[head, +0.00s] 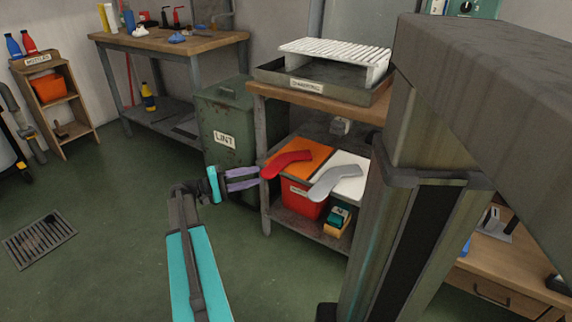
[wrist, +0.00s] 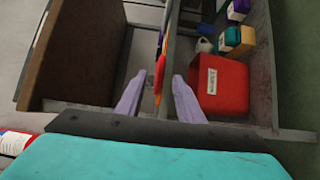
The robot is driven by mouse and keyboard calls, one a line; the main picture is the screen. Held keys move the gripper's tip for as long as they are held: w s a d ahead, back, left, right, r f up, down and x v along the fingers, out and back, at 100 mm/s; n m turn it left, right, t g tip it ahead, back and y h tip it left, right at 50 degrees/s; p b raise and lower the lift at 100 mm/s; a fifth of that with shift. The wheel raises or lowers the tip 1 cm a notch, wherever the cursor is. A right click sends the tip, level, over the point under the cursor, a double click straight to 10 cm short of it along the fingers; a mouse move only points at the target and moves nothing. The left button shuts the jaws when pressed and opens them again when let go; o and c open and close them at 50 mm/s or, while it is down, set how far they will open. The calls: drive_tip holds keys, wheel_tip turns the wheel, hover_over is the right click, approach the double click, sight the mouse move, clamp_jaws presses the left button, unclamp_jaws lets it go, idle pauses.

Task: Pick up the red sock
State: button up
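The red sock (head: 287,162) lies on an orange board (head: 311,155) on the right-hand bench, with one end reaching past the board's near left edge. In the wrist view the red sock (wrist: 159,71) shows as a narrow strip, edge-on. My gripper (head: 257,177), with lavender fingers, is at the left of the bench, close to that end of the sock. In the wrist view my gripper (wrist: 159,77) is open, and the sock lines up with the gap between its fingers. I cannot tell whether the sock's end is between the fingertips.
A grey sock (head: 335,181) lies on a white board (head: 349,188) beside the orange one. A red bin (head: 300,205) stands on the shelf below. A green LINT bin (head: 228,113) is left of the bench. A tray (head: 266,75) with a white rack sits above.

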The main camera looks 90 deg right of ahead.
sight(265, 172)
drive_tip(key=shift+s, duration=0.15)
drive_tip(key=shift+b+x, duration=1.45)
drive_tip(key=shift+x, duration=1.05)
drive_tip(key=shift+d, duration=0.1)
drive_tip(key=shift+f, duration=0.1)
clamp_jaws()
